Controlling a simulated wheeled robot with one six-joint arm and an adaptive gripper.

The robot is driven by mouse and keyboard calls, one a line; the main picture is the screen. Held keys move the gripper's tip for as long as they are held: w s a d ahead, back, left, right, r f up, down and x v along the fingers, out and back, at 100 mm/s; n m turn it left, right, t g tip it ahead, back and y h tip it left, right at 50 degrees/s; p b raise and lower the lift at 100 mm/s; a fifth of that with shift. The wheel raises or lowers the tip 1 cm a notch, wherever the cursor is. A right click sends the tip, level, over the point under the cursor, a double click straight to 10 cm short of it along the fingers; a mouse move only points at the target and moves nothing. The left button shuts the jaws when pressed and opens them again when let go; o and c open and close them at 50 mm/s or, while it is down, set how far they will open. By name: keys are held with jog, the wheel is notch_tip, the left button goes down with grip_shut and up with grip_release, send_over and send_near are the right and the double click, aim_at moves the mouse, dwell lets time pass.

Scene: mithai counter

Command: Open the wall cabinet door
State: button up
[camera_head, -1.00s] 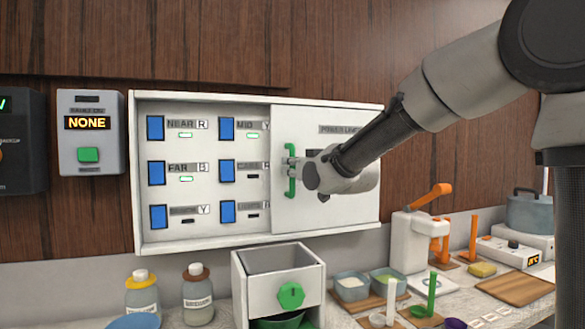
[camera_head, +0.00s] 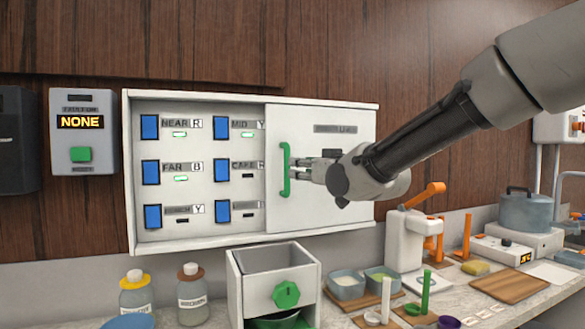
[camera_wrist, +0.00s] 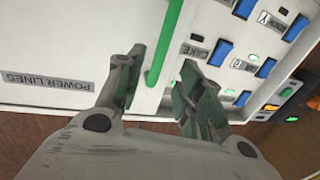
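The white wall cabinet (camera_head: 190,245) hangs on the wood wall. Its sliding door (camera_head: 335,205) covers the right half, and the left half is uncovered, showing blue switches (camera_head: 152,172). The door has a green vertical handle (camera_head: 285,170) near its left edge. My gripper (camera_head: 304,170) is just right of the handle in the head view, apart from it by a small gap. In the wrist view my gripper (camera_wrist: 160,75) is open and empty, its fingers spread to either side of the line of the handle (camera_wrist: 168,45). The "POWER LINES" label (camera_wrist: 62,83) shows there too.
A grey box with a "NONE" display (camera_head: 80,122) is left of the cabinet. Below stand a white bin with a green knob (camera_head: 240,290), jars (camera_head: 190,300), a white and orange press (camera_head: 405,240) and a pot (camera_head: 525,212). Space before the door is clear.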

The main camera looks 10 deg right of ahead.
jog(key=shift+v, duration=1.8)
jog(key=s+d+f+g+h, duration=0.2)
jog(key=s+d+f+g, duration=0.15)
jog(key=f, duration=0.45)
jog(key=s+d+f+g+h, duration=0.2)
jog(key=s+f+g, duration=0.2)
jog(key=f, duration=0.4)
jog(key=s+d+f+m+g+h, duration=0.1)
jog(key=s+d+f+m+g, duration=0.1)
jog(key=s+d, duration=0.6)
jog(key=s+d+f+m+g+h, duration=0.2)
jog(key=s+d, duration=0.6)
jog(key=s, duration=0.4)
jog(key=shift+d+m+g+h, duration=0.3)
jog(key=shift+d+m+g, duration=0.05)
jog(key=shift+m, duration=0.15)
jog(key=shift+f, duration=0.15)
dwell(1.9)
